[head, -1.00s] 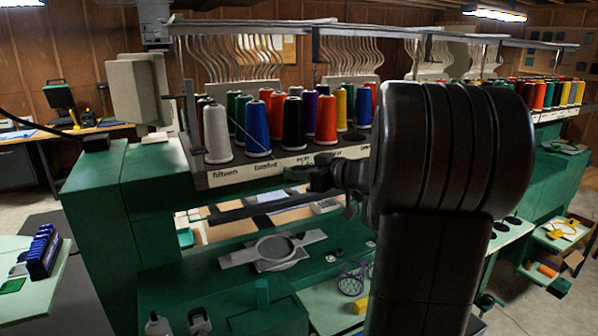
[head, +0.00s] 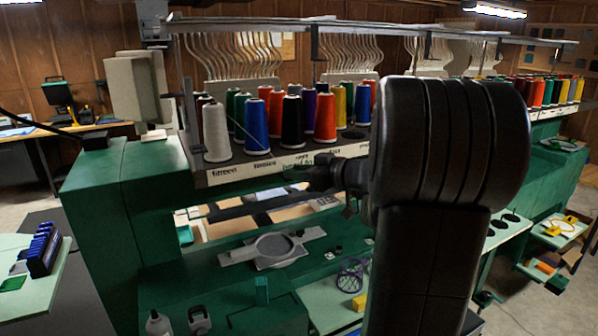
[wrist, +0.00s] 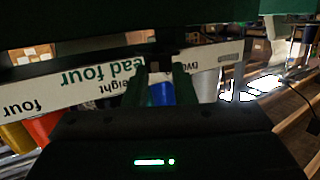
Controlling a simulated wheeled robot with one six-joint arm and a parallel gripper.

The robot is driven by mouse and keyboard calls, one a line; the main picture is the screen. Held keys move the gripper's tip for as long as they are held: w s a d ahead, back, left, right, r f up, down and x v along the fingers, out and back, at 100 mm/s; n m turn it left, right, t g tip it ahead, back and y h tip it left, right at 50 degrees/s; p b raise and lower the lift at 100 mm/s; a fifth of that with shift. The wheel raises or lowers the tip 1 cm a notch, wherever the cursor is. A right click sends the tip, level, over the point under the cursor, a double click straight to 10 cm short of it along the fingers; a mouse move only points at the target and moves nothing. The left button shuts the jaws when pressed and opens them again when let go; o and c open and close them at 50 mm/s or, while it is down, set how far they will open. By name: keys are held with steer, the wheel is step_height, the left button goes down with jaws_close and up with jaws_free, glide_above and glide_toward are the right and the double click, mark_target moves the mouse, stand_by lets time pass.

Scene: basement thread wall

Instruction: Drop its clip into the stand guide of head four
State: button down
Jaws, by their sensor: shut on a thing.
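My gripper (head: 318,176) is in front of the white label strip (head: 255,170) under the thread rack, near the strip's right part. In the wrist view my gripper's two dark fingers (wrist: 160,72) reach toward the label strip (wrist: 75,82), which reads "head four" upside down. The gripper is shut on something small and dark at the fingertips. I cannot make out the clip's shape, and the fingers largely hide it. The stand guide of head four cannot be told apart clearly; the fingertips overlap the strip just beside the "head four" lettering.
Thread cones, including a white one (head: 216,133) and a blue one (head: 256,127), stand close behind the strip. A metal rail (head: 290,25) with curved wires runs above. A grey hoop (head: 273,247) lies on the green machine bed below. My arm hides the rack's middle.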

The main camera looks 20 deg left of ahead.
steer(key=c, duration=1.1)
jaws_free()
steer(key=b+v, duration=0.2)
steer(key=v, duration=1.1)
steer(key=shift+d+r, duration=0.1)
steer(key=shift+d, duration=0.25)
steer(key=shift+s, duration=0.1)
steer(key=p+x, duration=0.2)
steer(key=x, duration=1.1)
steer(key=shift+a, duration=0.4)
